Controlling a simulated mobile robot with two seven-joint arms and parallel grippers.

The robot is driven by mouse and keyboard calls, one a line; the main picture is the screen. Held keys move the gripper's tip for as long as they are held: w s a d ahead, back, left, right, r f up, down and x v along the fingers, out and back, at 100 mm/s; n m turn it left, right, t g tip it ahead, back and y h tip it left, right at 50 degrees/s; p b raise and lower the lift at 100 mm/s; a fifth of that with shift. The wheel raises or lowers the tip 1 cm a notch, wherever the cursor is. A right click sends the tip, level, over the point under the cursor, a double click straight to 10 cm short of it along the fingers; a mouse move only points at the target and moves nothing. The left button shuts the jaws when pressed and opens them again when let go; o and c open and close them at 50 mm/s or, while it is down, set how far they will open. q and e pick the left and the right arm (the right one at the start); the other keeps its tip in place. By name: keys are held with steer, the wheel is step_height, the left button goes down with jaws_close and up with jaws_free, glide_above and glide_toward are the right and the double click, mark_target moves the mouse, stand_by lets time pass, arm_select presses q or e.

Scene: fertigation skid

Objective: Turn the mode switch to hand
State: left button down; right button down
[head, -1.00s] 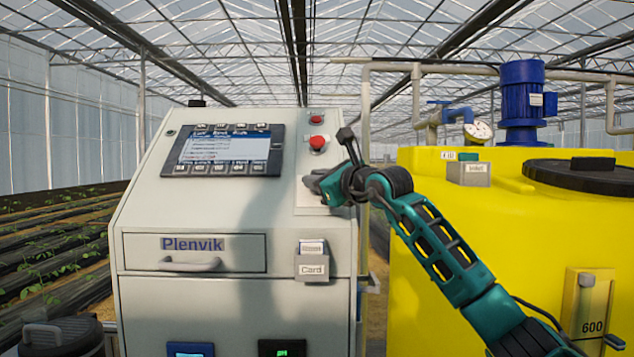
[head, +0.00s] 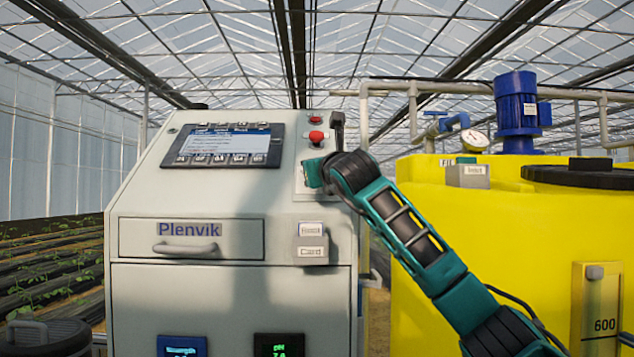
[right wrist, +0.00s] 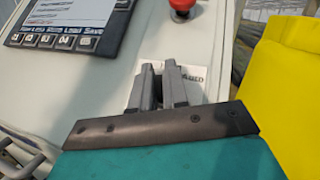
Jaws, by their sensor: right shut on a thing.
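My right gripper (head: 306,178) is at the pale switch plate (head: 300,192) on the sloped front of the grey cabinet, below the red button. In the right wrist view its two grey fingers (right wrist: 158,82) are close together over the plate (right wrist: 196,76), shut on the mode switch. The switch knob is hidden by the fingers, so I cannot tell which way it points. My left gripper is in neither view.
A red mushroom button (head: 316,137) sits just above the gripper, and a display panel (head: 224,145) is to its left. A card holder (head: 312,250) and a drawer (head: 190,239) are below. A yellow tank (head: 470,250) stands to the right.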

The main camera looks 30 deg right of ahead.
arm_select(q)
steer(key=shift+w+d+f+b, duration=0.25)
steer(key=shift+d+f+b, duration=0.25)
steer(key=shift+b, duration=0.6)
arm_select(e)
steer(key=shift+s+m+h, duration=0.1)
steer(key=shift+m+h, duration=0.9)
steer(key=shift+m, duration=0.2)
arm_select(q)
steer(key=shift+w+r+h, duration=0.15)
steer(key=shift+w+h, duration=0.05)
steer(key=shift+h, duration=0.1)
arm_select(e)
steer(key=shift+d+m+g+h, duration=0.1)
steer(key=shift+m+g+h, duration=0.8)
steer(key=shift+m+h, duration=0.75)
steer(key=c, duration=1.2)
jaws_free()
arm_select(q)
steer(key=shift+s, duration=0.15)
arm_select(e)
steer(key=v, duration=1.3)
steer(key=shift+r, duration=0.1)
